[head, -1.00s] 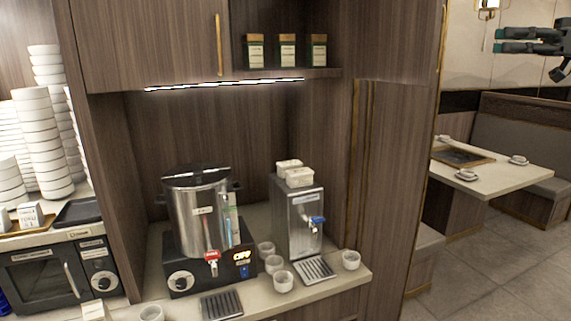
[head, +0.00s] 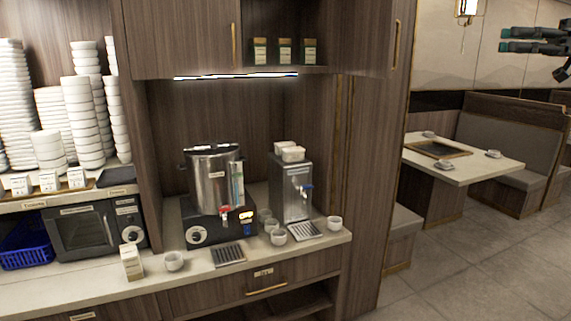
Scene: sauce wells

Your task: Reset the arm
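My gripper (head: 504,40) is at the top right edge of the head view, held in the air in front of the far wall. It is dark with teal fingertips pointing left. A narrow gap shows between the two fingers, and nothing is seen between them. The rest of my arm is mostly cut off by the right edge. The gripper is well clear of the counter and the dining table.
A counter (head: 205,275) holds a steel urn (head: 207,175), a water dispenser (head: 292,190), several white cups and a small oven (head: 85,230). Tall bowl stacks (head: 82,120) stand left. A dining table (head: 485,168) and benches stand right. Grey floor (head: 460,270) is open at lower right.

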